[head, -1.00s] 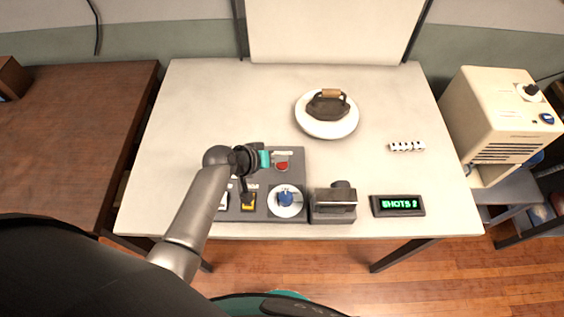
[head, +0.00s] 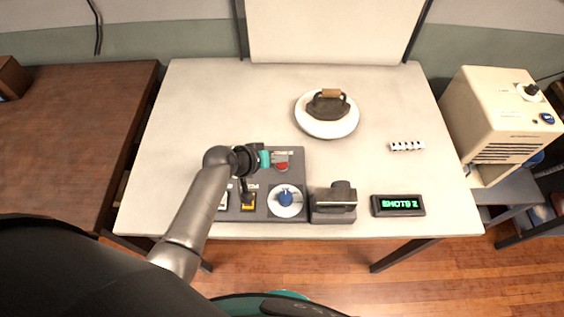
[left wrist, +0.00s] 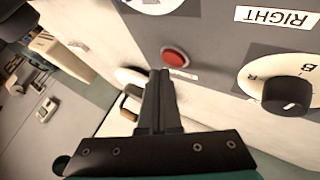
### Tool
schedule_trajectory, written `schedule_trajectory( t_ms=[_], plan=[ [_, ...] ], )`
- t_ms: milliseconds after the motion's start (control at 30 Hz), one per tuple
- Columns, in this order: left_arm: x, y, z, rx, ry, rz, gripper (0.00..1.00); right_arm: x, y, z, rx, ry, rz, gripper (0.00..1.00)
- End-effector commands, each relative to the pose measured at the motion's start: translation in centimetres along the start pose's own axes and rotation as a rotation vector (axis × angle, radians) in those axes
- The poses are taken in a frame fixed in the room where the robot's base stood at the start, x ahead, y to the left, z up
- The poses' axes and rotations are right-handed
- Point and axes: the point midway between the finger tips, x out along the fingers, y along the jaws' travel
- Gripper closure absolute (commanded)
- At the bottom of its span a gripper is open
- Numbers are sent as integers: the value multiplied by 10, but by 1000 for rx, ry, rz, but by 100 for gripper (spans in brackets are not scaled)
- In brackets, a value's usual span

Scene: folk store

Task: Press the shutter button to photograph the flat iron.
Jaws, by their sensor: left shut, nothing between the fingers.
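The flat iron (head: 328,108), dark with a brown handle, sits on a round white plate (head: 312,128) on the table. A grey control panel (head: 296,178) at the table's front carries a red button (head: 282,167); it also shows in the left wrist view (left wrist: 175,57). My left gripper (head: 285,156) is shut and empty, with its tips by the red button. In the left wrist view the fingertips (left wrist: 161,72) appear just beside the button; I cannot tell whether they touch. A dark boxy camera (head: 333,203) stands right of the panel. My right gripper is not in view.
A green-lit display (head: 398,206) reads SHOTS 2. A white scale strip (head: 407,146) lies at right. A cream machine (head: 490,115) stands beyond the table. The table's left side is clear.

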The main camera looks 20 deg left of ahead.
Motion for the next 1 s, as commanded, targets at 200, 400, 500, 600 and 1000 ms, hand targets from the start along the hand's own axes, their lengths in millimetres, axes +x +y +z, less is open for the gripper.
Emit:
schedule_trajectory(
  t_ms=[200,400,500,600,1000],
  plan=[
    [5,-4,4,1,0,0,100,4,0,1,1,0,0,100],
    [5,-4,3,0,0,0,100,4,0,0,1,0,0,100],
    [5,-4,3,0,0,0,100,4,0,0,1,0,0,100],
    [5,-4,4,0,0,0,100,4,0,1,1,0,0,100],
    [9,-7,6,0,-1,0,100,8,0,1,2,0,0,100]
  ],
)
